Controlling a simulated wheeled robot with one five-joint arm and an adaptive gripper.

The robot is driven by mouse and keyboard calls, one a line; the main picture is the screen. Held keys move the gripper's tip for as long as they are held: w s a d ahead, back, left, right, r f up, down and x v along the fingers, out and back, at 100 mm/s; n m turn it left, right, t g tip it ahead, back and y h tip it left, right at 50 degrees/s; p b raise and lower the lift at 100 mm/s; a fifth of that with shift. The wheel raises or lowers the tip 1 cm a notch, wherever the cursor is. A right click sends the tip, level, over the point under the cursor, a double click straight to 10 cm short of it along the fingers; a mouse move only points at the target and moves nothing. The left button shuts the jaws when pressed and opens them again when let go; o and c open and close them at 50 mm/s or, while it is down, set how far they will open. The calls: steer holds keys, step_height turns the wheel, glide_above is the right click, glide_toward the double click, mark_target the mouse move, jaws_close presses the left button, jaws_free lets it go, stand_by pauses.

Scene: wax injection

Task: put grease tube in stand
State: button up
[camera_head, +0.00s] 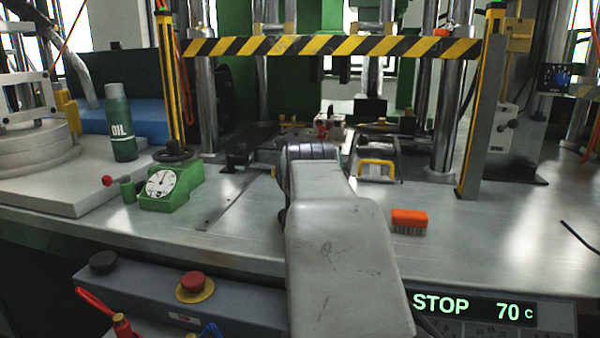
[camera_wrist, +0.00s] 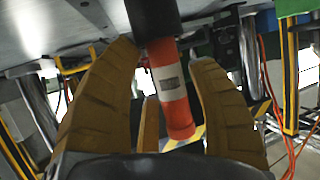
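The grease tube, an orange cylinder (camera_wrist: 172,98) with a pale label and a black end (camera_wrist: 153,18), shows in the wrist view. Its black end runs out of the top of that picture. My gripper (camera_wrist: 163,58) has its tan ribbed fingers on both sides of the tube, with another finger partly hidden behind it. Narrow gaps seem to show beside the tube, and I cannot tell whether the fingers press on it. In the head view my own arm hides the gripper and most of what lies ahead of it. I cannot make out the stand for certain.
A green oil bottle (camera_head: 120,122) and a green dial gauge (camera_head: 170,188) stand at left. An orange brush (camera_head: 408,221) lies right of my arm. A striped bar (camera_head: 330,46) spans the press between yellow posts.

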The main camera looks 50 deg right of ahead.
steer(key=shift+o, duration=0.2)
steer(key=shift+r, duration=0.2)
steer(key=shift+f, duration=0.15)
steer(key=p+v, duration=0.6)
steer(key=v, duration=0.1)
steer(key=shift+p, duration=0.35)
steer(key=shift+s+a, duration=0.1)
steer(key=shift+a, duration=0.05)
stand_by(0.4)
